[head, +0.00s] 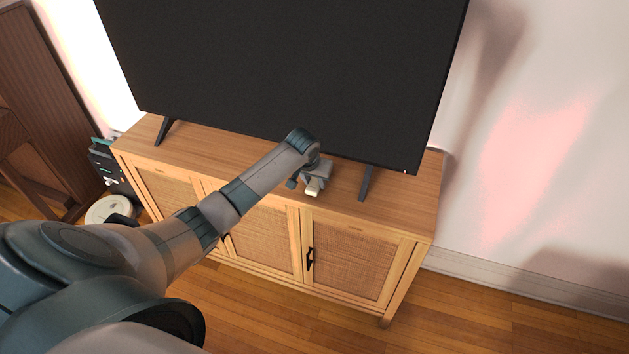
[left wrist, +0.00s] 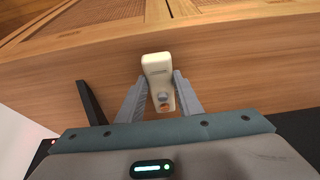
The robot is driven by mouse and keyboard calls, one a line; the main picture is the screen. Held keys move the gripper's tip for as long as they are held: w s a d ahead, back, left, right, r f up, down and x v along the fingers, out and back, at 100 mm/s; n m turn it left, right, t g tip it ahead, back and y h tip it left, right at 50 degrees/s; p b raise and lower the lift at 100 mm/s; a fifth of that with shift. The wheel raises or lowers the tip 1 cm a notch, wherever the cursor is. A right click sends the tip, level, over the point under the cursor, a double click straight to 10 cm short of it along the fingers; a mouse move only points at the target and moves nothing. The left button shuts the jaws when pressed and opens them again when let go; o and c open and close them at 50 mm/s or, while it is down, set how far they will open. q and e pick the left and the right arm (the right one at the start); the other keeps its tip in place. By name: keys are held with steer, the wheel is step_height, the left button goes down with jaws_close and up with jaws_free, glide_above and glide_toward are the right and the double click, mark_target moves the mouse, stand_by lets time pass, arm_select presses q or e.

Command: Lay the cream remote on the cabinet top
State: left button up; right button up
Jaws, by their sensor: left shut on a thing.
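The cream remote (left wrist: 157,66) is between the two fingers of my left gripper (left wrist: 161,95) in the left wrist view. The fingers are shut on its sides, and its far end sticks out past the fingertips. In the head view my left gripper (head: 309,184) is over the front part of the wooden cabinet top (head: 408,199), with the cream remote (head: 313,188) showing at its tip. I cannot tell whether the remote touches the cabinet top. My right gripper does not show.
A large black TV (head: 280,70) stands on the cabinet behind my gripper. One TV foot (head: 366,184) is just right of the gripper, the other (head: 163,130) far left. The right end of the top is clear. A round white device (head: 108,209) is on the floor at left.

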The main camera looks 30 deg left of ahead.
arm_select(q)
steer(key=shift+f, duration=0.5)
steer(key=shift+f, duration=0.1)
steer(key=o, duration=1.1)
steer(key=b+v, duration=0.2)
steer(key=v, duration=1)
steer(key=shift+s+d, duration=0.1)
